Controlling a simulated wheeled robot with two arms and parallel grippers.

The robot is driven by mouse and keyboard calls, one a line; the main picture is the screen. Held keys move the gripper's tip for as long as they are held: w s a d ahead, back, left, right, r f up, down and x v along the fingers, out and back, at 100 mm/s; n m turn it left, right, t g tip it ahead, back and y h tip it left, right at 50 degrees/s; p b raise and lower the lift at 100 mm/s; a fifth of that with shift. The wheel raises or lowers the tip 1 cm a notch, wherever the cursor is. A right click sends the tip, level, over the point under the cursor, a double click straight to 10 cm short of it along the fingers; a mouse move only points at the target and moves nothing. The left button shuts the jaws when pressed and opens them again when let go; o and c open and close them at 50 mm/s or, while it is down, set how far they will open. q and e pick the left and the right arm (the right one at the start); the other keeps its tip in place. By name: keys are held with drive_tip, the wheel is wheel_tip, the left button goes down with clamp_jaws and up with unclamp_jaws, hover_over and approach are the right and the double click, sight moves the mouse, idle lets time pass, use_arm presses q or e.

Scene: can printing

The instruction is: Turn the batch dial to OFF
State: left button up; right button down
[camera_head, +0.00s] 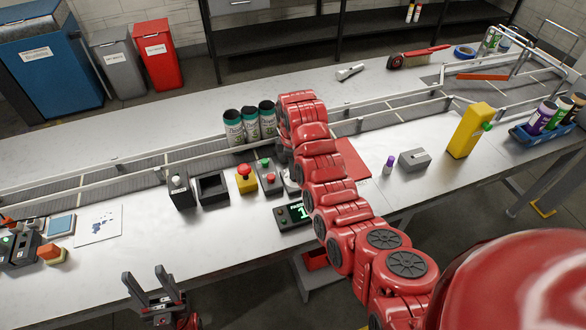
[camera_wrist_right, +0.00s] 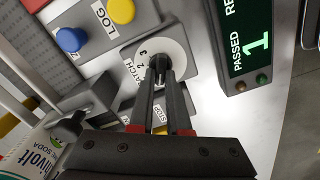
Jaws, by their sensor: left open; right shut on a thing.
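The batch dial (camera_wrist_right: 176,50) shows in the right wrist view as a white round plate with a black knob, on a grey box. "BATCH", "2" and "3" are readable on it; the OFF mark is not visible, and I cannot tell where the knob points. My right gripper (camera_wrist_right: 161,72) is shut on the knob, its fingers on either side. In the head view my red right arm covers most of the dial; only a pale edge (camera_head: 290,186) shows. My left gripper (camera_head: 147,277) is open and empty at the table's front edge, well left of the dial.
A counter display (camera_wrist_right: 250,42) reading "PASSED 1" stands beside the dial. A box with blue and yellow buttons (camera_wrist_right: 95,25) is on its other side. A red-and-green button box (camera_head: 268,178), yellow stop button (camera_head: 246,178) and several cans (camera_head: 250,125) stand nearby.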

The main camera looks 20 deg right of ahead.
drive_tip(key=c, duration=0.9)
unclamp_jaws()
drive_tip(key=shift+r, duration=0.1)
drive_tip(key=shift+r+p, duration=0.35)
wheel_tip(320, 180, up, 6)
drive_tip(key=p, duration=0.3)
drive_tip(key=shift+d, duration=0.1)
wheel_tip(320, 180, up, 10)
drive_tip(key=shift+r+b, duration=0.25)
drive_tip(key=shift+b, duration=0.4)
